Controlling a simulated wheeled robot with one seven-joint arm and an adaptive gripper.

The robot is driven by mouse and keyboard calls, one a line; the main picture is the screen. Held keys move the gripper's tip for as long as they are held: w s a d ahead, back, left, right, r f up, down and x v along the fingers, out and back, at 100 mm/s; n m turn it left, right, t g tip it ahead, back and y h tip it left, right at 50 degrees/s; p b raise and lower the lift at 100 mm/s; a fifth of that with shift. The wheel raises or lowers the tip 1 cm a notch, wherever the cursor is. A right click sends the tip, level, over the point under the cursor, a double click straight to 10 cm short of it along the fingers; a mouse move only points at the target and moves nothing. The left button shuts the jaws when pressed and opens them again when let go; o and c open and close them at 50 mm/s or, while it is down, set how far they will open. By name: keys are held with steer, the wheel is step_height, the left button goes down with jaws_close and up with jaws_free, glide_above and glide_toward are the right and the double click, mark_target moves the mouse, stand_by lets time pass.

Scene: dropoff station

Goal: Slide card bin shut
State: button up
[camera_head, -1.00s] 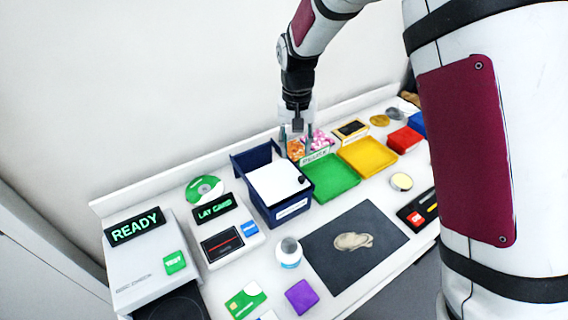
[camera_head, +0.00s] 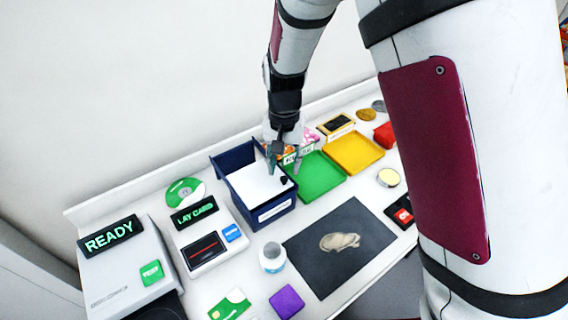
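The card bin (camera_head: 274,210) is a dark blue box with a pale label on its front, standing at the back middle of the table in the head view. A white sliding panel (camera_head: 256,184) lies across its top, with a small black knob (camera_head: 284,181) near the front right corner. How far the panel is drawn cannot be told exactly. My gripper (camera_head: 281,166) points down over the bin's right rear part, behind the knob. Its fingers are apart with nothing seen between them. Contact with the panel cannot be told.
A green tray (camera_head: 318,187) and a yellow tray (camera_head: 364,143) stand right of the bin. A card reader (camera_head: 222,252) is on its left. Bins with small items stand close behind my gripper.

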mark_target(284, 178)
steer(key=shift+f, duration=1.95)
steer(key=shift+c, duration=0.4)
jaws_close()
